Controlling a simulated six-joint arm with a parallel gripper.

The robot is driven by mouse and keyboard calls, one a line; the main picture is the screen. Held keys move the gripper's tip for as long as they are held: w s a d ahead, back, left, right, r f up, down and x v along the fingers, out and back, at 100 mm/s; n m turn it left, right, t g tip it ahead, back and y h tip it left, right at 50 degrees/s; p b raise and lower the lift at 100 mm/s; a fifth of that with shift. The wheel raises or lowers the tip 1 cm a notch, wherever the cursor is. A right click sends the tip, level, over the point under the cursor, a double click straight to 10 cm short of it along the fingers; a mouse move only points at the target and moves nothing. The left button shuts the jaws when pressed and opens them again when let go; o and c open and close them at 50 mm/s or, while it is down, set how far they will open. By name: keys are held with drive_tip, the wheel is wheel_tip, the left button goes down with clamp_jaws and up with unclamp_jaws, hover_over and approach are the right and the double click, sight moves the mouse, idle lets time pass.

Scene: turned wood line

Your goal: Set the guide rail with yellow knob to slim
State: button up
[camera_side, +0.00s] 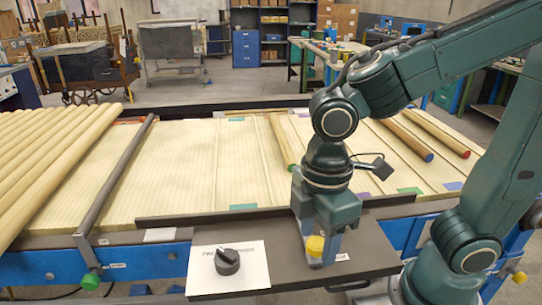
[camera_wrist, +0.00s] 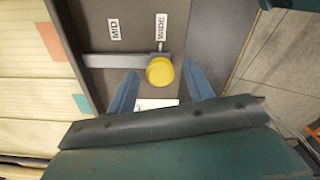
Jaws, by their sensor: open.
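The yellow knob (camera_side: 315,246) sits at the front of the dark plate, and it also shows in the wrist view (camera_wrist: 160,72). A grey rail bar (camera_wrist: 108,60) runs left from the knob in the wrist view. A WIDE label (camera_wrist: 161,27) lies just beyond the knob and a MID label (camera_wrist: 114,29) to its left. A third white label (camera_wrist: 156,103) lies on the near side, its text unreadable. My gripper (camera_side: 316,250) is open, with its fingers (camera_wrist: 160,73) on either side of the knob. I cannot tell whether they touch it.
A second rail with a green knob (camera_side: 90,281) stands at the left. A black dial (camera_side: 228,262) sits on a white card (camera_side: 240,283) left of my gripper. Wooden rods (camera_side: 60,160) lie at the left, and several more lie on the slatted bed (camera_side: 175,165) at the right.

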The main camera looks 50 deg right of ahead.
clamp_jaws()
drive_tip(key=shift+w+d+r, duration=0.1)
drive_tip(key=shift+w+d, duration=4.3)
drive_tip(key=shift+w, duration=0.15)
drive_tip(key=shift+c, duration=1.2)
unclamp_jaws()
drive_tip(key=shift+o, duration=1.2)
drive_tip(key=shift+s, duration=0.1)
drive_tip(key=shift+r, duration=0.1)
wheel_tip(320, 180, up, 14)
drive_tip(key=shift+f, duration=0.25)
